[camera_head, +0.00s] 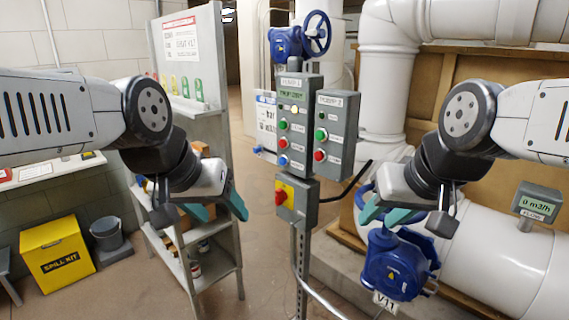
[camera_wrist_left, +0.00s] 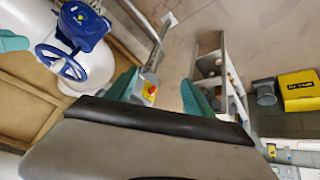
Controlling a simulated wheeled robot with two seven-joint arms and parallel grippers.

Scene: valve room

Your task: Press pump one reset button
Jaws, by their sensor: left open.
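The grey pump one control box (camera_head: 297,92) stands on a post in the middle of the head view. My right gripper (camera_head: 386,212) is open and empty to the right of the post.
The pump two box (camera_head: 338,113) adjoins on the right. A red emergency stop (camera_head: 281,197) on a yellow plate sits below. A blue handwheel (camera_head: 317,33) is above and a blue valve (camera_head: 396,268) lower right. A shelf rack (camera_head: 221,262) stands left.

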